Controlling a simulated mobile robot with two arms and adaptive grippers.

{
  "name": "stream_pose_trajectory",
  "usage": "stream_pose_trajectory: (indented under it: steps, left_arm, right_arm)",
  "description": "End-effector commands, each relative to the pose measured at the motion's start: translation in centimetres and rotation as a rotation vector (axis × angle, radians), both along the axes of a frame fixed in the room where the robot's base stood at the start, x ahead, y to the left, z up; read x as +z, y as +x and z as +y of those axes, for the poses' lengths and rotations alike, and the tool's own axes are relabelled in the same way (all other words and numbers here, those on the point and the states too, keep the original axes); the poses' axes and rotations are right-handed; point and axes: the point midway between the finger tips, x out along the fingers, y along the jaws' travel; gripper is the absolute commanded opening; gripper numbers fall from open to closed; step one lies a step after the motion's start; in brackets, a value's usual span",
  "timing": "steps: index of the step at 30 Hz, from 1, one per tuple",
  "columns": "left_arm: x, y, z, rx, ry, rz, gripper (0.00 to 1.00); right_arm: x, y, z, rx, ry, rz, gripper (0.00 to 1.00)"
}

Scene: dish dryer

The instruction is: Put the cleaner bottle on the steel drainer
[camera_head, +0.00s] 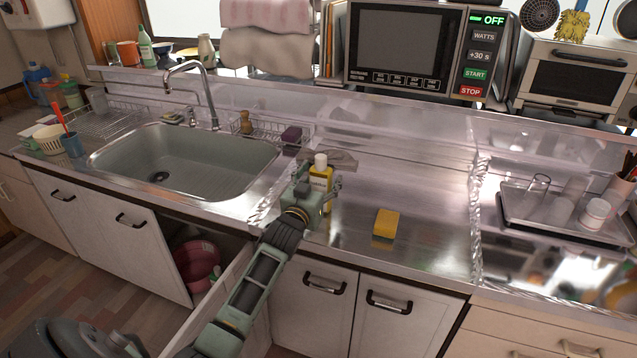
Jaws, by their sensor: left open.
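The cleaner bottle (320,174) is yellow with a white cap. It stands upright at the back of the steel counter, right of the sink. The steel drainer (432,212) looks to be the bare steel surface beside the sink. The bottle appears to stand on its left part. My left gripper (317,186) is open, with its fingers at the bottle's sides. The gripper body hides the lower part of the bottle. Whether the fingers touch it, I cannot tell. My right gripper is not in view.
A yellow sponge (386,223) lies on the steel right of the bottle. A grey cloth (343,160) lies behind the bottle. The sink (190,160) is to the left. A tray (510,210) with glasses stands at the right. A cabinet door (105,225) stands below the sink.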

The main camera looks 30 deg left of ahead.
Motion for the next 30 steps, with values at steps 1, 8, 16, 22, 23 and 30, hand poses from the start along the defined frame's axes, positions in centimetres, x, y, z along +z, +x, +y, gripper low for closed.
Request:
stream_pose_trajectory:
  steps: [1,8,16,22,23,30]
  left_arm:
    - [0.4,0.0,0.0,0.0,0.001,-0.001,0.66]
    - [0.1,-3.0,-0.7,-0.001,0.001,0.001,0.66]
    - [0.0,-8.5,-2.0,0.0,0.001,0.001,0.66]
    - [0.1,-11.0,-2.7,0.0,0.001,0.0,0.66]
    - [0.1,-11.2,-2.7,0.0,0.001,0.001,0.66]
    - [0.2,-11.7,-2.8,0.0,0.001,-0.001,0.66]
  right_arm:
    - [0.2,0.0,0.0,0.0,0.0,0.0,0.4]
    - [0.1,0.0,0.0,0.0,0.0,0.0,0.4]
    - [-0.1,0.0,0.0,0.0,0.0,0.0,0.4]
    - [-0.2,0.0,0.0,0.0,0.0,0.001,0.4]
    - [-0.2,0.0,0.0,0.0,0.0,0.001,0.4]
    - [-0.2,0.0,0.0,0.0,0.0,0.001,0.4]
